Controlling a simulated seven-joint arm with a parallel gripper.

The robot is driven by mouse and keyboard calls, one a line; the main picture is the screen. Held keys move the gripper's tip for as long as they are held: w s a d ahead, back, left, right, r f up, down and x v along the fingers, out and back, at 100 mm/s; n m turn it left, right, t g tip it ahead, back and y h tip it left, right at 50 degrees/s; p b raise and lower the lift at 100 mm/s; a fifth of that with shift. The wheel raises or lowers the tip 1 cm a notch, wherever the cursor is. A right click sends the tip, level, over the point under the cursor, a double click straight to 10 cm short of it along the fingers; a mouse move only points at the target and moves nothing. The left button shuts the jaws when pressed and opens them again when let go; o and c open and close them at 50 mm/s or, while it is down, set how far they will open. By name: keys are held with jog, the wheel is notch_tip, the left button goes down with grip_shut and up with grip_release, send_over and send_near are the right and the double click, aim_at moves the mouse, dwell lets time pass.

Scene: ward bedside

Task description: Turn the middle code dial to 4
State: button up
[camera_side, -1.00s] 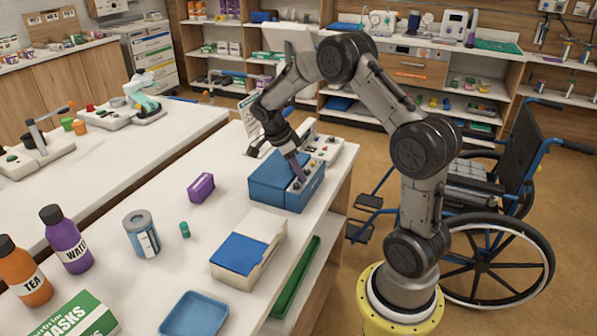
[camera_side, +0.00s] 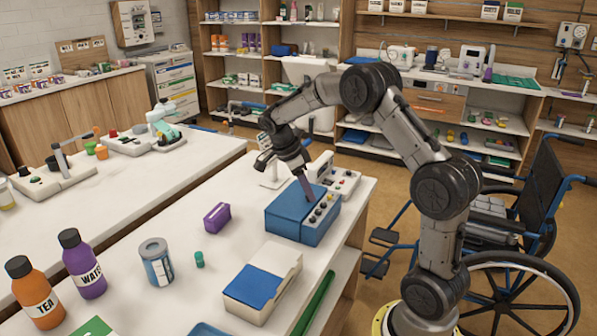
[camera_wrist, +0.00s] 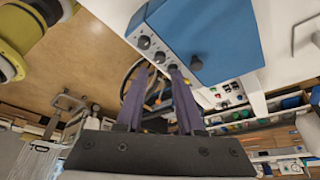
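A blue box (camera_side: 285,218) stands near the right edge of the white table. A row of small dark dials (camera_side: 317,211) runs along its grey panel at the right side. The dials also show in the wrist view, where one dial (camera_wrist: 160,57) lies between and just beyond my fingertips. My gripper (camera_side: 310,197) points down at the panel, its purple fingers apart. In the wrist view, my gripper (camera_wrist: 158,70) has a gap between its tips; I cannot tell whether they touch a dial. The numbers on the dials are too small to read.
A purple box (camera_side: 217,217), a can (camera_side: 157,262), a green cap (camera_side: 199,260) and an open white-and-blue box (camera_side: 262,280) stand on the table. A panel with buttons (camera_side: 343,181) lies behind the blue box. A wheelchair (camera_side: 500,240) stands to the right.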

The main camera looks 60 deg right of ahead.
jog(key=v, duration=0.7)
jog(key=shift+r, duration=0.3)
jog(key=shift+w+a, duration=0.1)
jog(key=s+a+r+n+t, duration=0.5)
jog(key=s+a+r+n, duration=0.2)
jog(key=s+a+r, duration=0.45)
jog(key=s+a+f+n+t+y, duration=0.3)
jog(key=s+a+f+n, duration=0.4)
jog(key=n, duration=1.3)
jog(key=shift+s+a+f+t, duration=0.35)
jog(key=shift+s+a+t, duration=0.05)
jog(key=shift+s+a, duration=0.75)
